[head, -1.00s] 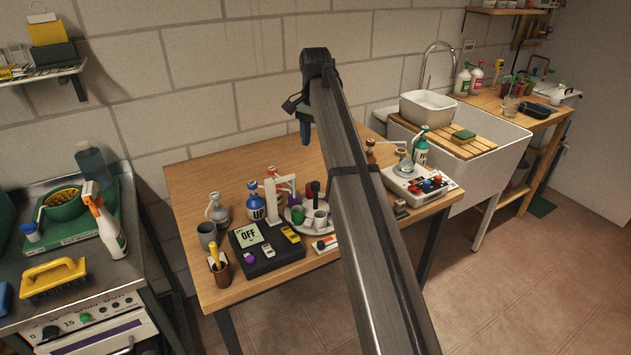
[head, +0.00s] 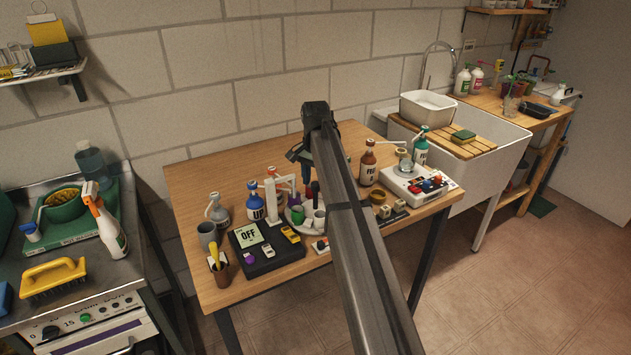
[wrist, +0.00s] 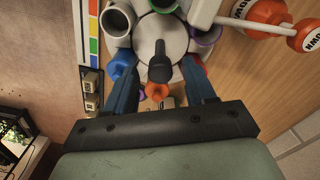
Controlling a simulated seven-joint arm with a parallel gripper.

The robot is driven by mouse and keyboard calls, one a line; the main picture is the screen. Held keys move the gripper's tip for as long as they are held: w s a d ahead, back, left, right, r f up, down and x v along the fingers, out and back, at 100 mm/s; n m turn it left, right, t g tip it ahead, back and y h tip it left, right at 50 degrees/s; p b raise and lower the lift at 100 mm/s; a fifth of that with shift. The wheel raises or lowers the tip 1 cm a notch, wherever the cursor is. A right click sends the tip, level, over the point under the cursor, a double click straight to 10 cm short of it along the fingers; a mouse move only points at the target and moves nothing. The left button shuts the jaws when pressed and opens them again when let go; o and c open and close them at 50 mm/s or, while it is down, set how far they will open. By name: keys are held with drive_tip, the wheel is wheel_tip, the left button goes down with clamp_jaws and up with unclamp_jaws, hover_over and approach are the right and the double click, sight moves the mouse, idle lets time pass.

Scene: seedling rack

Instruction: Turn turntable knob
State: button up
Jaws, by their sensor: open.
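The turntable (head: 297,222) is a pale round tray on the wooden table, with cups around its rim. Its dark knob (head: 315,190) stands upright at the centre. In the wrist view the knob (wrist: 160,68) rises from the grey turntable disc (wrist: 178,38). My gripper (head: 307,184) is above the back of the turntable in the head view, partly hidden by my arm. In the wrist view my gripper (wrist: 161,64) is open, its blue fingers on either side of the knob in the picture. I see no contact, and cannot tell the fingertips' height against the knob.
A white stand (head: 271,198) and a blue-labelled bottle (head: 255,205) crowd the turntable's left. A black box with an OFF card (head: 264,250) is in front. The table's back left is clear.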

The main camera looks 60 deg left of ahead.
drive_tip(key=shift+f, duration=0.35)
clamp_jaws()
idle(0.4)
drive_tip(key=shift+n, duration=0.3)
drive_tip(key=n, duration=0.4)
drive_tip(key=shift+n, duration=0.3)
drive_tip(key=shift+r+n, duration=0.1)
drive_tip(key=shift+n, duration=1.9)
